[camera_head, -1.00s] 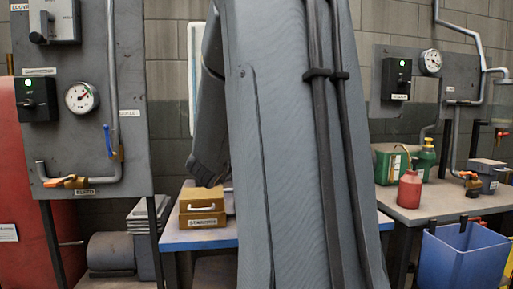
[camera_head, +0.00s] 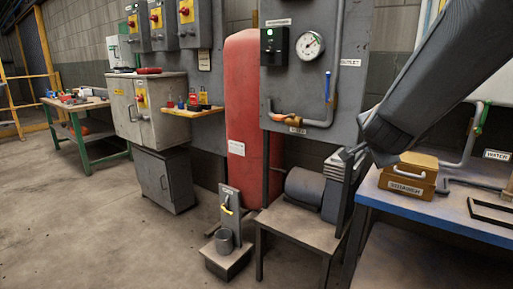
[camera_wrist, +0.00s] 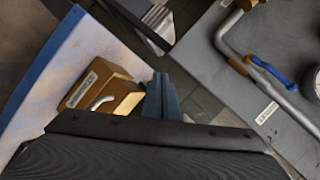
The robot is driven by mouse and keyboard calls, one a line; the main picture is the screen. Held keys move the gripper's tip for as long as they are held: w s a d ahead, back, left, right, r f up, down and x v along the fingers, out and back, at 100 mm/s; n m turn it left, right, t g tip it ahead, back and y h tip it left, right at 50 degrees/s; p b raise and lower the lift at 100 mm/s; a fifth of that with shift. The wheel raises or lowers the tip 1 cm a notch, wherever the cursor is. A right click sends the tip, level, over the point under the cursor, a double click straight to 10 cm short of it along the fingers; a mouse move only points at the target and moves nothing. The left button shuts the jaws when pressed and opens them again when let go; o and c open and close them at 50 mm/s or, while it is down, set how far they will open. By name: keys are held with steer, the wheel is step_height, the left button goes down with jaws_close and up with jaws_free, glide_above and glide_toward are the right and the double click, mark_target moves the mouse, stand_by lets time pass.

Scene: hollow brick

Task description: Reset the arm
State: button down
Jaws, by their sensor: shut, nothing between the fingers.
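My arm (camera_head: 425,85) is a dark grey link that enters from the upper right in the head view and slants down to the left, over the back of the blue-edged table. My gripper (camera_wrist: 160,82) shows in the wrist view as narrow blue-grey fingers, shut and empty. In that picture it lies just right of the tan box (camera_wrist: 92,85), apart from the grey panel (camera_wrist: 262,70).
A tan labelled box (camera_head: 408,172) sits on the blue-edged table (camera_head: 440,222). The gauge panel (camera_head: 275,85) with pipes stands left of my arm. A red tank (camera_head: 240,120), a low table (camera_head: 300,222) and a grey cabinet (camera_head: 165,180) stand further left. The floor (camera_head: 90,230) at left is clear.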

steer(key=s+a+f+n+g+y, duration=0.3)
steer(key=s+a+f+n, duration=0.15)
steer(key=a, duration=0.55)
steer(key=s+a+f+n+g+y, duration=0.2)
steer(key=s+a+f+n+y, duration=0.15)
steer(key=s+a+n, duration=0.4)
steer(key=s+a+f+n+g, duration=0.4)
steer(key=s+a, duration=0.2)
steer(key=s, duration=0.3)
steer(key=s+f+n+g, duration=0.2)
steer(key=s+n+g, duration=0.1)
steer(key=s, duration=0.5)
steer(key=s+d+r+m+h+p, duration=0.1)
steer(key=d+r+p, duration=0.7)
steer(key=p, duration=0.8)
steer(key=shift+d+r+m+h, duration=0.35)
steer(key=shift+d+r+m, duration=0.05)
steer(key=shift+d+m, duration=0.2)
steer(key=shift+s, duration=0.1)
